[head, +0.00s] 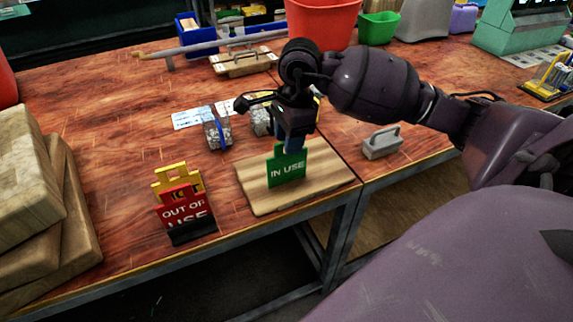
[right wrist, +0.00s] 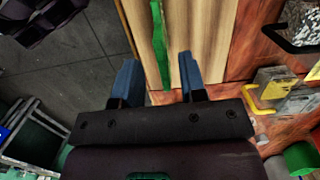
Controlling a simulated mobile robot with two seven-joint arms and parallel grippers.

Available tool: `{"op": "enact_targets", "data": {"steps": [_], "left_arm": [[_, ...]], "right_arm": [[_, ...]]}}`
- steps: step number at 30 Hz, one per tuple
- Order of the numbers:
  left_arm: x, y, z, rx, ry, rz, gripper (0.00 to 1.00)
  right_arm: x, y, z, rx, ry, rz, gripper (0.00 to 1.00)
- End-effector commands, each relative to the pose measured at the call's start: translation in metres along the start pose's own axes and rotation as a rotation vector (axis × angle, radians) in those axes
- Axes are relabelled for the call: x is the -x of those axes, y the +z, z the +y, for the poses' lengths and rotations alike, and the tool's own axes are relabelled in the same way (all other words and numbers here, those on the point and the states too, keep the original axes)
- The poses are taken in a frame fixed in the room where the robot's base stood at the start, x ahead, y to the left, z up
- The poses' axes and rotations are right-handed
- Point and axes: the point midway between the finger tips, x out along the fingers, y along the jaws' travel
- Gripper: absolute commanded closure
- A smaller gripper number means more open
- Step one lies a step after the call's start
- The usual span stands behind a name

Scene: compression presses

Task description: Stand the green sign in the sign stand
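The green sign (head: 287,168), marked IN USE, is upright on a pale wooden board (head: 252,199). My right gripper (head: 295,140) is at its top, with blue fingers apart. In the right wrist view the sign (right wrist: 160,45) shows edge-on as a thin green strip between the open fingers (right wrist: 158,72), with a gap on each side. A black sign stand (head: 193,234) at the table's front edge holds a red OUT OF USE sign (head: 186,207), with a yellow sign (head: 178,180) behind it. My left gripper is not in view.
Stacked wooden blocks (head: 30,190) stand at the left. Grey blocks (head: 217,133) are behind the board, and a grey handled block (head: 382,143) is to its right. A red bucket (head: 322,22) stands at the back. The table between stand and board is clear.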

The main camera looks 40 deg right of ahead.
Motion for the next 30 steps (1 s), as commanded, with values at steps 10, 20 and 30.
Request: {"op": "enact_targets", "data": {"steps": [10, 20, 30], "left_arm": [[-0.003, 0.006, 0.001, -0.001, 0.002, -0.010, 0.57], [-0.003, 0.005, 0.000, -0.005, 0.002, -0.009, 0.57], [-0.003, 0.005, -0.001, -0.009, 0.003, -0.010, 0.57]], "right_arm": [[-0.035, 0.000, -0.003, -0.001, 0.002, 0.000, 0.62], [-0.034, 0.000, -0.003, -0.001, 0.001, 0.000, 0.80], [-0.034, 0.000, -0.003, -0.001, 0.001, 0.000, 1.00]]}}
